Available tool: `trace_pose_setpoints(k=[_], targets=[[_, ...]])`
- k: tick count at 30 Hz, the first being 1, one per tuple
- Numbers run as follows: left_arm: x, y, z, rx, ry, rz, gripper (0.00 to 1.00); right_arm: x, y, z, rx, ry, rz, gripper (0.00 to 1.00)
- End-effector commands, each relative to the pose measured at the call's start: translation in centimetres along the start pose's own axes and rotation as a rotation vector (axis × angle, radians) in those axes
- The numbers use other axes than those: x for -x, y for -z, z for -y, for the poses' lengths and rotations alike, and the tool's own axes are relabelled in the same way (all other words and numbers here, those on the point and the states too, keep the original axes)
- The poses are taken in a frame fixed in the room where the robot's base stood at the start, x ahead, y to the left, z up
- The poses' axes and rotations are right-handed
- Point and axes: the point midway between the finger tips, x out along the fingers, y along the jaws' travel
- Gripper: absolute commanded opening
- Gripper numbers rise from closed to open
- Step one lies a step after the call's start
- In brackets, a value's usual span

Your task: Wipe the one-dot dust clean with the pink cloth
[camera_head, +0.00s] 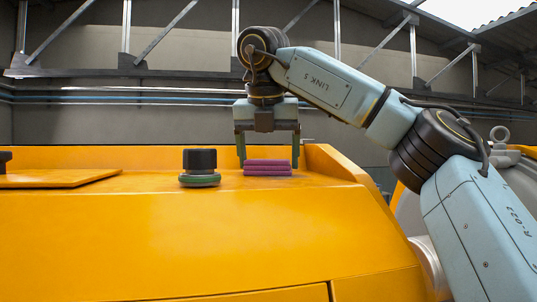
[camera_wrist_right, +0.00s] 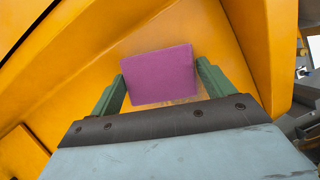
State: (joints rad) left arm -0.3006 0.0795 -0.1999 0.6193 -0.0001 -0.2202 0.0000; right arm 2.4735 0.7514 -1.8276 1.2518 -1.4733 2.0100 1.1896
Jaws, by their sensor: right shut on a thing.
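The pink cloth (camera_head: 267,168) is a folded purple-pink pad on top of the yellow machine housing, right of its middle in the head view. My right gripper (camera_head: 268,164) points down over it, with its green fingers at the cloth's two sides. In the right wrist view the cloth (camera_wrist_right: 160,74) lies between the fingers of my right gripper (camera_wrist_right: 161,80), which is shut on it. A faint pale, dusty patch (camera_wrist_right: 182,101) shows on the yellow surface beside the cloth. I cannot make out any dot mark. My left gripper is not in view.
A black knob with a green base (camera_head: 200,168) stands on the yellow housing (camera_head: 190,240), left of the cloth. A flat yellow plate (camera_head: 60,178) lies further left. A raised yellow edge (camera_head: 335,163) bounds the top on the right. The surface between knob and plate is clear.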

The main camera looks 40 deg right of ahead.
Motion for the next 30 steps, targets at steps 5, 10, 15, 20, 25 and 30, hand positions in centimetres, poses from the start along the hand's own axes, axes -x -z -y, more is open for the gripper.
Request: trace_pose_setpoints(k=[5, 10, 15, 20, 25, 30], targets=[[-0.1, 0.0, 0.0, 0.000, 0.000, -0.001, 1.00, 0.3, 0.4, 0.2, 0.000, -0.001, 0.001, 0.59], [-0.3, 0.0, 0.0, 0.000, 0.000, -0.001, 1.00, 0.8, 1.7, 0.7, 0.001, 0.000, 0.003, 0.59], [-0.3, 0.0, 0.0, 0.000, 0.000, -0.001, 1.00, 1.2, 2.6, 1.0, 0.000, 0.000, 0.001, 0.59], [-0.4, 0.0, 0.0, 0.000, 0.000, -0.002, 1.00, 1.3, 3.0, 1.1, 0.001, 0.000, 0.001, 0.59], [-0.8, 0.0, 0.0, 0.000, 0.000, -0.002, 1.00, 1.7, 4.3, 1.6, 0.001, -0.001, 0.001, 0.59], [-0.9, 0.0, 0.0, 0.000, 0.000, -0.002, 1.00, 2.0, 5.3, 2.0, 0.001, 0.000, -0.001, 0.59]])
